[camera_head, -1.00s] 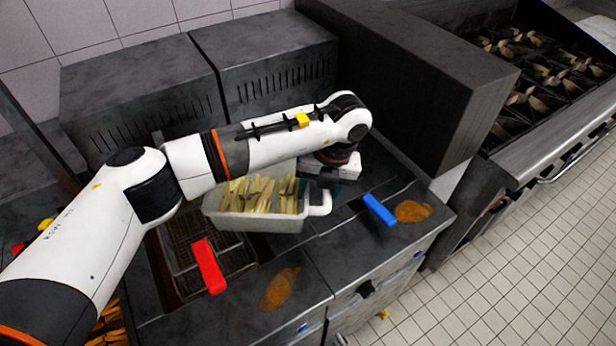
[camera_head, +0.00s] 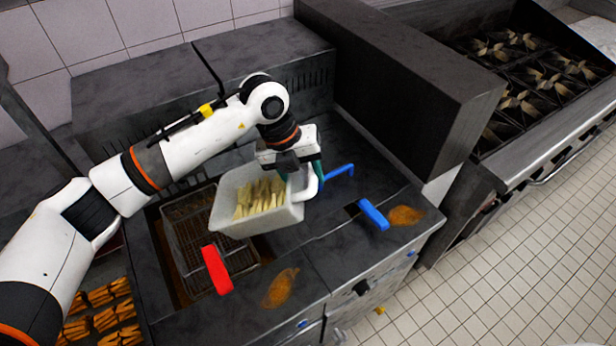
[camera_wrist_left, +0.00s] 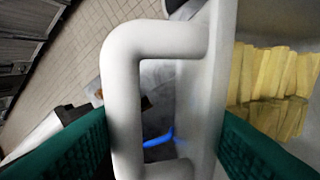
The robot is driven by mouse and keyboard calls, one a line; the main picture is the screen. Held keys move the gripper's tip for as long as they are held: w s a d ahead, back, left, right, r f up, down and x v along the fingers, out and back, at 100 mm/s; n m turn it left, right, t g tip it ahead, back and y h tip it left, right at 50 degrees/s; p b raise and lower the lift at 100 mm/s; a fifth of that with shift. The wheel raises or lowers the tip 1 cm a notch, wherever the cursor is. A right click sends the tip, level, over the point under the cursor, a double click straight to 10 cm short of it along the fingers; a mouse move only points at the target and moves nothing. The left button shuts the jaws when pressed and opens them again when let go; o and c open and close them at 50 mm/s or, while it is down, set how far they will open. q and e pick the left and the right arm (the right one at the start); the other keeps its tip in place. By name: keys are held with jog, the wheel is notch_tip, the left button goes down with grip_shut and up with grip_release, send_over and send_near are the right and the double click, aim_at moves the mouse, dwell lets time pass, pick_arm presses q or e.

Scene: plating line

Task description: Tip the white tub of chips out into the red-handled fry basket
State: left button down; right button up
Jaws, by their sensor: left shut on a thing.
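The white tub (camera_head: 232,226) holds several pale yellow chips (camera_head: 258,197) and is tilted, its open top facing the camera. My left gripper (camera_head: 303,176) is shut on the tub's white handle, at the tub's right side. In the left wrist view the handle (camera_wrist_left: 122,90) stands between the green finger pads, with chips (camera_wrist_left: 270,90) inside the tub at right. The fry basket (camera_head: 190,245) with its red handle (camera_head: 217,270) sits in the fryer well below and left of the tub. The tub hides part of the basket. My right gripper is not in view.
Blue handles (camera_head: 374,214) show to the right on the fryer top. Orange-brown stains (camera_head: 281,288) mark the front counter. A tray of browned food (camera_head: 100,312) is at lower left. A tall dark block (camera_head: 420,90) stands right of the arm.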

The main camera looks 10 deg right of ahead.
pick_arm(q)
jog(key=shift+a+r+h, duration=0.25)
jog(key=shift+r+h, duration=0.05)
jog(key=shift+r, duration=0.25)
jog(key=a+h, duration=0.1)
jog(key=a+r+h, duration=0.1)
jog(key=a, duration=0.1)
jog(key=a+h, duration=0.1)
jog(key=shift+w+a+r+b, duration=0.25)
jog(key=shift+w+r+b, duration=0.1)
jog(key=shift+r+b, duration=0.05)
jog(key=w+a+f+g+h+b, duration=0.1)
jog(key=a+h+b, duration=0.7)
jog(key=a+b, duration=0.4)
jog(key=w+a+f+g+h+b, duration=0.1)
jog(key=a+h+b, duration=0.8)
jog(key=a, duration=1)
jog(key=shift+w+a+f+g+b, duration=0.25)
jog(key=shift+w+f+b, duration=0.5)
jog(key=shift+b, duration=0.85)
jog(key=shift+r, duration=0.1)
